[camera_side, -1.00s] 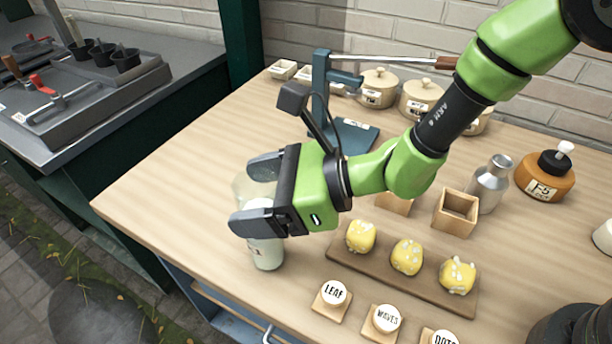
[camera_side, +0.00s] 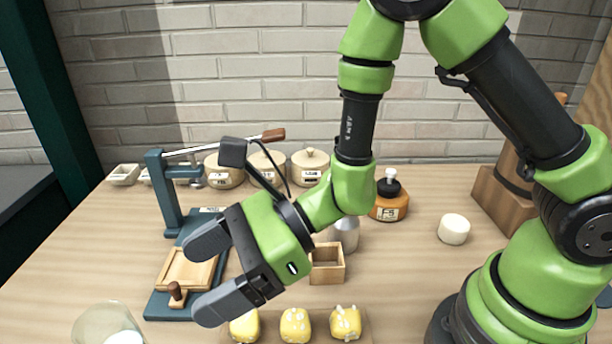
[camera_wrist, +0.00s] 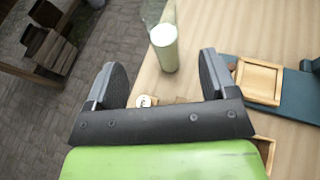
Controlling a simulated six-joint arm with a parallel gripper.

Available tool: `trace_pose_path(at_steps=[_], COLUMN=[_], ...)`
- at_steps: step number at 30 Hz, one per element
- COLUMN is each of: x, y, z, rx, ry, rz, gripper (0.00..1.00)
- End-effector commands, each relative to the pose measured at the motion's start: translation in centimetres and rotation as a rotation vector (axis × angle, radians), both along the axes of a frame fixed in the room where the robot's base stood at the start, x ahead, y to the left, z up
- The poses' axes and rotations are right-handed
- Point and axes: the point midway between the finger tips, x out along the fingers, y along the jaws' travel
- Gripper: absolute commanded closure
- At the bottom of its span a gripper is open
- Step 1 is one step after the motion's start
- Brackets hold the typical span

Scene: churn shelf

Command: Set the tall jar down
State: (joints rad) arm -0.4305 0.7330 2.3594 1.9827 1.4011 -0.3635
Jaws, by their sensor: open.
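A tall jar (camera_wrist: 164,50) with pale, milky contents stands upright on the table in the wrist view, beyond my fingertips and apart from them. In the side view only its white top (camera_side: 125,338) shows at the bottom left edge; the rest is cut off. A clear glass vessel (camera_side: 98,322) stands close beside it and shows partly in the wrist view. My gripper (camera_side: 198,282) is open and empty, above the table to the right of the jar in the side view. In the wrist view its two fingers (camera_wrist: 160,78) are spread wide with nothing between them.
A blue press (camera_side: 165,195) with a wooden tray (camera_side: 188,270) stands behind my gripper. Several yellow pieces (camera_side: 295,325) sit below right. A wooden box (camera_side: 327,265), metal bottle (camera_side: 346,232), orange bottle (camera_side: 389,205) and lidded pots (camera_side: 311,165) stand further back. The table's left part is clear.

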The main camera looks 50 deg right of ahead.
Motion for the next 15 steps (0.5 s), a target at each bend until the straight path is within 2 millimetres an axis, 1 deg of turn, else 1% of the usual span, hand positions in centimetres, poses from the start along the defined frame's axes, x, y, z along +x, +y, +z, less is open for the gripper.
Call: trace_pose_path(at_steps=[3,5,8,9,11,12,14,15], x=[0.0,-0.2,-1.2,-1.9,-3.3,-4.3,-6.0,-7.0], y=[0.0,0.0,-0.1,-0.3,-1.0,-1.7,-3.0,-4.0], z=[0.2,0.9,3.6,5.0,7.2,8.5,9.9,10.6], rx=[0.001,0.004,0.004,-0.006,-0.037,-0.073,-0.151,-0.214], ry=[-0.005,-0.023,-0.098,-0.146,-0.236,-0.304,-0.409,-0.481], rz=[0.007,0.031,0.133,0.195,0.302,0.376,0.485,0.550], gripper=[0.22,0.22,0.22,0.22,0.22,0.22,0.22,0.22])
